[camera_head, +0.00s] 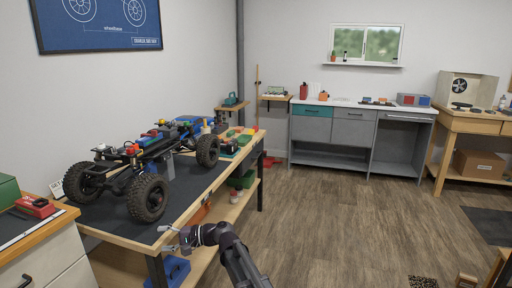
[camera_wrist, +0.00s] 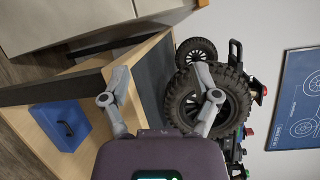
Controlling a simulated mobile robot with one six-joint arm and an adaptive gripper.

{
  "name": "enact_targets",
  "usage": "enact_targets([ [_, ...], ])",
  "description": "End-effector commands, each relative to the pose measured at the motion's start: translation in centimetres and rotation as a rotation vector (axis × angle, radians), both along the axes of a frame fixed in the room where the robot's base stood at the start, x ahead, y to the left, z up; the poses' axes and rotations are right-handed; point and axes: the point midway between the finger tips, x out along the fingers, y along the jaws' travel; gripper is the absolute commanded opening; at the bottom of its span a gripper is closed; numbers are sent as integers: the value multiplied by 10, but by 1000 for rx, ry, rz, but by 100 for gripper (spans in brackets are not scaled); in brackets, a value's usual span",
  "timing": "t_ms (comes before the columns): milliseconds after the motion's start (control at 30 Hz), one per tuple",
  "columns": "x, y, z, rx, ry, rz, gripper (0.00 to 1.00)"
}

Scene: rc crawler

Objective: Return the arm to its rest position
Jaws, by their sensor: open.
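My arm reaches up from the bottom of the head view, and my gripper (camera_head: 166,239) is at the front right corner of the workbench (camera_head: 205,200). In the wrist view my gripper (camera_wrist: 161,74) has its two grey fingers spread wide with nothing between them. The RC crawler (camera_head: 150,155) stands on the dark mat of the bench, beyond and left of my gripper. Its large black tire (camera_wrist: 208,99) shows behind the right finger in the wrist view. I cannot tell exactly how far the fingers are from the bench edge.
A cabinet with a red box (camera_head: 36,206) stands at the left. A grey counter (camera_head: 350,135) is at the back wall. The wooden floor (camera_head: 330,220) to the right is open.

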Motion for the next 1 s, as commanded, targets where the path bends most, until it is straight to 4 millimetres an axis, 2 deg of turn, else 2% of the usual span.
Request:
enact_targets([
  [167,-8,-43,-28,-147,-78,-7,79],
  [367,-18,-111,-70,-387,-178,-3,79],
  [700,-46,-244,-131,-818,-268,24,79],
  [900,-71,-326,-154,-1071,-271,54,79],
  [1000,-82,-360,-161,-1175,-263,69,79],
])
